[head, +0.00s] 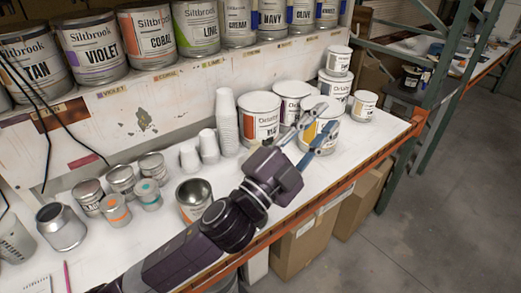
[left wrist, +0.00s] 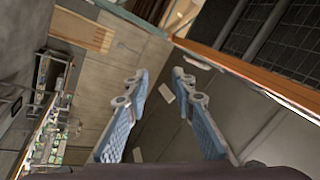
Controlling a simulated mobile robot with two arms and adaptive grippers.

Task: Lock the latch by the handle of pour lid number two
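My left gripper (head: 326,118) is open above the right part of the bench. Its two fingers stand apart, with nothing visible between them, in the left wrist view (left wrist: 160,76) too. In the head view the fingers cross in front of a white can with a yellow band (head: 308,134) and hide much of its top; I cannot tell whether they touch it. No pour lid, number two, handle or latch can be made out clearly. My right gripper is not in view.
White cans (head: 259,118) stand behind and left of the gripper, smaller ones (head: 364,106) to its right. Stacked cups (head: 224,125), small tins (head: 151,166) and an open can (head: 194,198) stand further left. A shelf of paint cans (head: 146,36) runs behind. The bench's orange edge (head: 372,160) is close by.

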